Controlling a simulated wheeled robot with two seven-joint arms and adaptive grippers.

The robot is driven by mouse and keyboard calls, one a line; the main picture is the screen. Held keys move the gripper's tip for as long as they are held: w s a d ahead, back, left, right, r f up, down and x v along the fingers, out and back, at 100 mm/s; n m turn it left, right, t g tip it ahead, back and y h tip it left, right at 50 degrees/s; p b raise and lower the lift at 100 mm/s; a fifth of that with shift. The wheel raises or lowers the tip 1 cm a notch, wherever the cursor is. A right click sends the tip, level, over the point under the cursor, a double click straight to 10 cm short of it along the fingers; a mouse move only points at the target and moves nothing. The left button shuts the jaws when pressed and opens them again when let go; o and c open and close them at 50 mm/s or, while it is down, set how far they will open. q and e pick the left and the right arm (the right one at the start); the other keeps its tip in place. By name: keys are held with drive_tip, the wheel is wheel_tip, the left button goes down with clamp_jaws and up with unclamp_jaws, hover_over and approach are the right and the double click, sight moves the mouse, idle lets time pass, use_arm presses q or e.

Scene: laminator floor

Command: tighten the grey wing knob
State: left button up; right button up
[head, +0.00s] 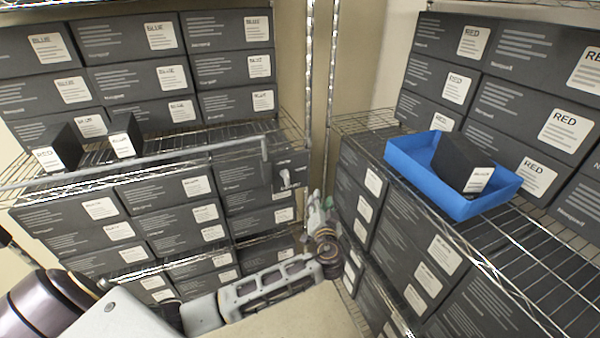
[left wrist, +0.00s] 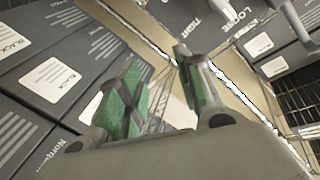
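The grey wing knob (head: 285,179) looks like a small light-grey piece on a dark plate at the right end of the left shelf, near the bent end of a long grey bar (head: 150,160). My left gripper (head: 318,203) is below and to the right of it, apart from it, pointing up. In the left wrist view its two green-padded fingers (left wrist: 163,95) stand apart with nothing between them. A dark panel (left wrist: 215,22) lettered TIGHT and LOO… is beyond the fingertips. My right gripper is not in view.
Left wire shelves hold dark boxes labelled BLUE (head: 160,36); two small boxes (head: 122,138) stand behind the bar. On the right, a blue tray (head: 410,168) holds a dark box (head: 462,160) beside RED boxes (head: 568,130). A metal post (head: 308,90) rises between the racks.

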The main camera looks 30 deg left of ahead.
sight(288, 175)
use_arm(q)
drive_tip(key=s+a+r+n+g+y, duration=0.3)
drive_tip(key=s+a+n+y, duration=0.1)
drive_tip(key=n, duration=0.6)
drive_tip(key=shift+s+a+n+y, duration=0.25)
drive_tip(key=shift+a+n+y, duration=0.2)
drive_tip(key=shift+y, duration=0.25)
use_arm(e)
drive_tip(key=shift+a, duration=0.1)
use_arm(q)
drive_tip(key=shift+r, duration=0.1)
drive_tip(key=shift+w+a, duration=0.1)
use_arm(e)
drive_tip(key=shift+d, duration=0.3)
